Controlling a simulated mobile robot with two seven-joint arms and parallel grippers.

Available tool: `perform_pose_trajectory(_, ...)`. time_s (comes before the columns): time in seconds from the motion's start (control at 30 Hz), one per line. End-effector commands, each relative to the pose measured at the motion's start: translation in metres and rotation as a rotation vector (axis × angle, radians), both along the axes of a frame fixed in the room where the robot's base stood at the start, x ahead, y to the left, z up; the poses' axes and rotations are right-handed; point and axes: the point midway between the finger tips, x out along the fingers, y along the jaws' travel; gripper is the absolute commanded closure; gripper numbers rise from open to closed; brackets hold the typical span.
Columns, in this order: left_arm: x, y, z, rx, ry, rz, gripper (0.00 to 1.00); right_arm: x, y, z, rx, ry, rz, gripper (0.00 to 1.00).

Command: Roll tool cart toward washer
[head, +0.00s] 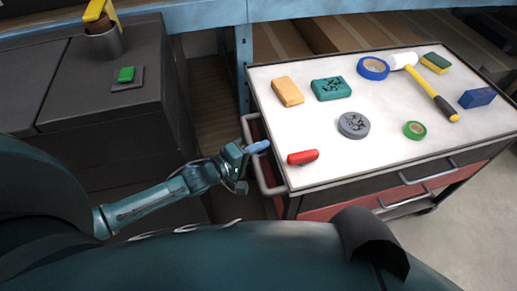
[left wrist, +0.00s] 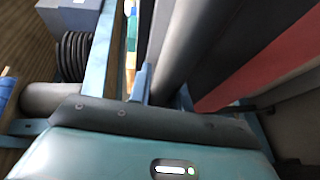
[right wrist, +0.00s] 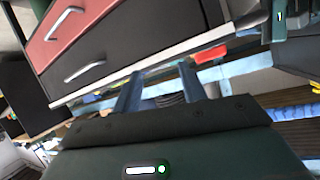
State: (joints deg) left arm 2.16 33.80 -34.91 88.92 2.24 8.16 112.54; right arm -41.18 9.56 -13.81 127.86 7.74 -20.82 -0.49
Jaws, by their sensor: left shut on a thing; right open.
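The tool cart (head: 300,120) stands at the right in the head view, with a white top and black and red drawers. A U-shaped push handle (head: 263,176) sticks out from its left side. My left gripper (head: 256,149) is at this handle and shut on it. In the left wrist view a dark bar (left wrist: 190,45) lies by its fingers (left wrist: 145,85). My right gripper (right wrist: 160,85) is open and empty in the right wrist view, with the cart's drawers (right wrist: 110,60) beyond it. I cannot identify a washer in any view.
The cart top carries a hammer (head: 432,88), blue tape (head: 360,70), a red piece (head: 303,157), sponges and other small items. A dark cabinet (head: 100,100) stands left, bearing a metal cup (head: 104,44). A blue rack (head: 243,60) is behind. Floor (head: 480,195) is clear at right.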

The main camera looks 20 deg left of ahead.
Motion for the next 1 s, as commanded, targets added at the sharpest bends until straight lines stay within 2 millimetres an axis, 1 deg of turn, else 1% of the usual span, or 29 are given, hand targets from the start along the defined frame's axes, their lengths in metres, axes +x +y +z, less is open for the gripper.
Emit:
perform_pose_trajectory(0.2,-0.002,0.004,0.000,0.001,0.002,0.000,1.00,0.000,0.000,0.002,0.000,0.002,0.000,0.58)
perform_pose_trajectory(0.33,-0.015,0.022,0.001,0.005,0.006,0.002,1.00,-0.002,0.001,0.006,0.001,0.022,0.004,0.58)
perform_pose_trajectory(0.4,-0.021,0.031,0.000,0.006,0.007,0.001,1.00,-0.002,0.002,0.004,-0.002,0.039,0.009,0.58)
perform_pose_trajectory(0.47,-0.024,0.037,0.000,0.006,0.005,0.001,1.00,-0.002,0.003,-0.001,-0.004,0.052,0.011,0.58)
perform_pose_trajectory(0.57,-0.026,0.038,0.000,0.002,0.002,0.001,1.00,0.000,0.005,-0.003,-0.004,0.054,0.016,0.58)
perform_pose_trajectory(0.77,-0.025,0.037,0.000,0.000,0.000,0.000,1.00,0.004,0.005,-0.002,-0.005,0.043,0.017,0.58)
perform_pose_trajectory(0.8,-0.025,0.037,0.000,0.000,0.000,0.000,0.78,0.004,0.005,-0.002,-0.005,0.042,0.016,0.58)
perform_pose_trajectory(0.9,-0.025,0.037,0.000,0.000,0.000,0.000,0.71,0.004,0.005,-0.001,-0.005,0.042,0.016,0.58)
perform_pose_trajectory(1.0,-0.025,0.037,0.000,0.000,0.000,0.000,0.71,0.004,0.005,-0.001,-0.004,0.042,0.015,0.58)
